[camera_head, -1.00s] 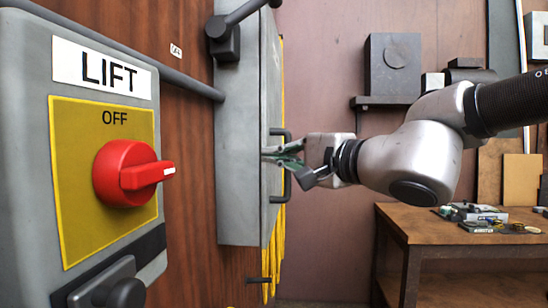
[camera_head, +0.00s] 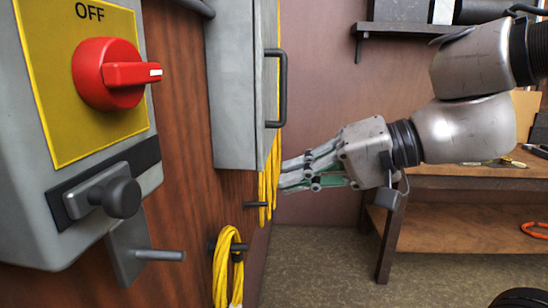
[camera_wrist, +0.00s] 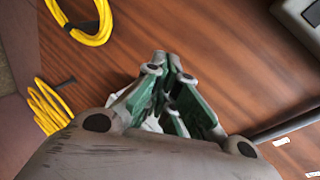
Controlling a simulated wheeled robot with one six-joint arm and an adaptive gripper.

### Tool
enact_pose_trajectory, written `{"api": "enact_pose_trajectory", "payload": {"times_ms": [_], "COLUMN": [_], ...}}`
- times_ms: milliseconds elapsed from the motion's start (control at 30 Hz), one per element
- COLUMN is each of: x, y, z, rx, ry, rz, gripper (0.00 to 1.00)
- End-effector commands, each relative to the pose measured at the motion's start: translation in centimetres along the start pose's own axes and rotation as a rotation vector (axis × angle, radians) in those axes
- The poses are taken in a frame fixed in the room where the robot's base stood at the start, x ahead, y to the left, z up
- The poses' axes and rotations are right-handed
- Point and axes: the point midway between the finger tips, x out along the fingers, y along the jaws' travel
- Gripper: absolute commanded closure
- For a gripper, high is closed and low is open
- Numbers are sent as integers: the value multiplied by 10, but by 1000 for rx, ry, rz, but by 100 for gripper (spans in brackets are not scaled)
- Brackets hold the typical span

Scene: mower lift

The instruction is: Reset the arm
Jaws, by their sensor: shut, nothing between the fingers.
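My gripper (camera_head: 284,175) is shut and empty in the head view. It points left toward the wood panel, below and to the right of the grey cabinet (camera_head: 232,90). The cabinet's dark handle (camera_head: 282,88) is above it and apart from it. In the wrist view my gripper (camera_wrist: 168,62) shows its green-lined fingers together at the tips, with the brown wood panel (camera_wrist: 190,30) behind them.
A grey lift box with a red knob (camera_head: 108,74) and the word OFF is at the left. A wooden workbench (camera_head: 460,238) stands at the right.

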Motion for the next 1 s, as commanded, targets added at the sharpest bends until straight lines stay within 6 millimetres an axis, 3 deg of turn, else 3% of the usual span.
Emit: {"api": "enact_pose_trajectory", "payload": {"times_ms": [33, 200, 300, 400, 500, 600, 1000], "x": [-13, -84, -141, -195, -236, -250, -257], "y": [28, 126, 170, 199, 213, 216, 218], "z": [2, -5, -15, -24, -29, -27, -26], "rx": [-44, -161, -205, -237, -236, -187, -158], "ry": [-34, -124, -141, -140, -106, -60, -33], "rz": [94, 483, 724, 925, 1051, 1071, 1084], "gripper": [100, 100, 100, 100, 100, 100, 100]}}
